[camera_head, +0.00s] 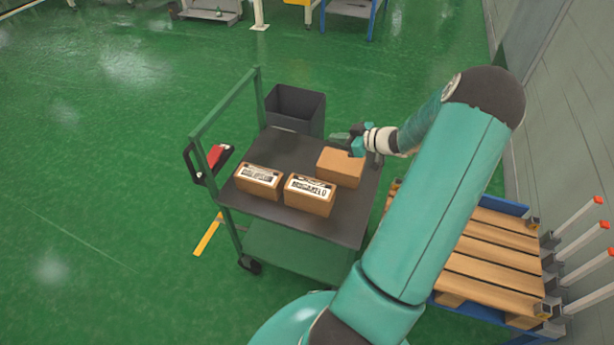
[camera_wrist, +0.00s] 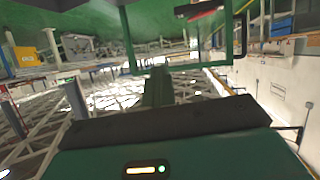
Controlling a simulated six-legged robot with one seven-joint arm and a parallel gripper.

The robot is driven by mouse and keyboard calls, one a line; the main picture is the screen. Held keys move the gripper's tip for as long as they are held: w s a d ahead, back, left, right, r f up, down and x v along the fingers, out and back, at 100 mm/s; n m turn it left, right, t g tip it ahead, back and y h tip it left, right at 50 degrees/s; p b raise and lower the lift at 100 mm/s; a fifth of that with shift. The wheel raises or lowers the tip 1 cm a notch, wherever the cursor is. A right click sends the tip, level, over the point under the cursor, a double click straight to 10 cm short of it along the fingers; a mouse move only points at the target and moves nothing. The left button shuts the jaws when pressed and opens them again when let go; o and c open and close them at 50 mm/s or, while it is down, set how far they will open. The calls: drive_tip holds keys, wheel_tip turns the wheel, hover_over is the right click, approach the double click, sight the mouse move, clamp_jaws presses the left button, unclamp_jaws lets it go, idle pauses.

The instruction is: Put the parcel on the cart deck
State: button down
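The cart deck (camera_head: 335,226) is a dark flat top on a green-framed cart in the head view. A plain brown parcel (camera_head: 338,169) sits at its back right. Two brown parcels with white labels, one at left (camera_head: 259,184) and one at front (camera_head: 309,196), also stand on the deck. My gripper (camera_head: 350,140) is at the back upper edge of the plain parcel, its tip overlapping the parcel's top corner in the picture. Whether it touches or grips the parcel is unclear, and its fingers are too small to read. The wrist view shows no parcel clearly.
A dark open bin (camera_head: 295,109) stands behind the cart. The cart's green handle frame (camera_head: 225,105) rises at left, with a red item in a black holder (camera_head: 209,160) beside it. Wooden pallets (camera_head: 490,262) lie at right by the wall. Green floor is open at left.

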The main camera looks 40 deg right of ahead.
drive_tip(key=shift+s, duration=0.1)
idle(0.5)
drive_tip(key=a+r+g+y, duration=0.1)
drive_tip(key=a+r+g, duration=0.45)
drive_tip(key=a, duration=0.85)
drive_tip(key=a+r+g, duration=0.3)
drive_tip(key=a+r, duration=0.5)
drive_tip(key=a, duration=0.5)
drive_tip(key=s+a+r+m+h, duration=0.2)
drive_tip(key=s+a+r, duration=0.3)
drive_tip(key=s+a, duration=0.2)
drive_tip(key=s+a+r+m+t+h, duration=0.1)
drive_tip(key=s+a+r+m+h, duration=0.1)
drive_tip(key=s+a, duration=0.5)
wheel_tip(320, 180, up, 3)
drive_tip(key=shift+s+a+f+h, duration=0.1)
drive_tip(key=shift+s+a+h, duration=0.15)
drive_tip(key=shift+s+h, duration=0.25)
drive_tip(key=shift+w, duration=0.1)
